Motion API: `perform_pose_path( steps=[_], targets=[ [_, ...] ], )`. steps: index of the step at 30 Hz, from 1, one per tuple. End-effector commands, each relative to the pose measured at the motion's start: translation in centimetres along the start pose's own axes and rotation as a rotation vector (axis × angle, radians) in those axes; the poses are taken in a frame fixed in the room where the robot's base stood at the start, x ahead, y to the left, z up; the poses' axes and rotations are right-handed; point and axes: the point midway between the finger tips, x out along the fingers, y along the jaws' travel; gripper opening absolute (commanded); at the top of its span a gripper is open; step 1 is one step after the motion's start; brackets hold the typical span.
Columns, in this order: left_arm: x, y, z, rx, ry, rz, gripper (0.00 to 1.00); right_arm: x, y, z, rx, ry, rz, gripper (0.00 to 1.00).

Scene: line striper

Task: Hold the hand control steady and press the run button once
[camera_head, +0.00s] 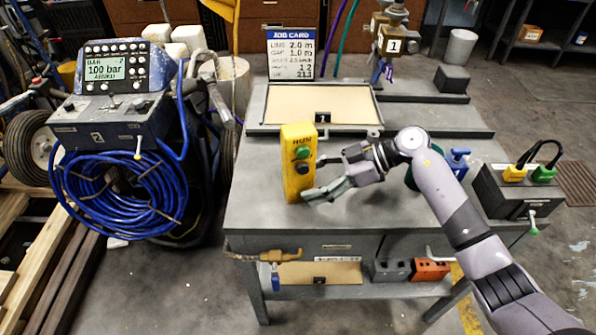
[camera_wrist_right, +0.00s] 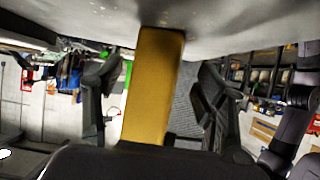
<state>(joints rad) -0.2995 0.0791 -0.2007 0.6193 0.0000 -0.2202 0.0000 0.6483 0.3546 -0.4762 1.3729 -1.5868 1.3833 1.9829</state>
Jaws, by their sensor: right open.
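The yellow hand control (camera_head: 290,175) stands upright on the grey workbench. Its face carries the label RUN, a green button (camera_head: 302,153) and a dark button (camera_head: 303,168) below it. My right gripper (camera_head: 315,178) is open just right of the control, its fingers pointing at it. In the right wrist view, which looks upside down, the yellow control (camera_wrist_right: 154,85) shows between the two spread fingers, with gaps on both sides. Whether the fingertips reach past its near side I cannot tell. My left gripper is not in view.
A job card (camera_head: 291,52) stands behind a framed panel (camera_head: 320,105) at the bench's back. A dark box with yellow and green plugs (camera_head: 515,190) sits at the right. A machine with a coiled blue hose (camera_head: 120,195) stands left. The bench front is clear.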

Motion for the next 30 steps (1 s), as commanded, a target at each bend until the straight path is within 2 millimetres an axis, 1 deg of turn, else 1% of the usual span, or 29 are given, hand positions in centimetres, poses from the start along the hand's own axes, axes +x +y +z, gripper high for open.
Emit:
perform_pose_path(
  steps=[1,6,9,20,30],
  targets=[
    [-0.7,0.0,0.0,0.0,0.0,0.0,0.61,0.4,0.0,-0.4,0.001,0.0,0.0,0.65],
    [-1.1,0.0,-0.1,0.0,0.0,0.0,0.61,2.1,0.0,-0.3,0.0,-0.001,0.0,0.65],
    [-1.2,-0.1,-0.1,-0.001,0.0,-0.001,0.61,2.6,0.1,-0.3,0.0,-0.001,0.002,0.65],
    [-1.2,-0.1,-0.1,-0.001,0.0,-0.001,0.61,2.9,0.1,-0.2,-0.001,-0.001,0.002,0.64],
    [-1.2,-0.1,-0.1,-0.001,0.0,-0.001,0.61,2.9,0.1,-0.2,-0.001,-0.001,0.002,0.42]
  ],
)
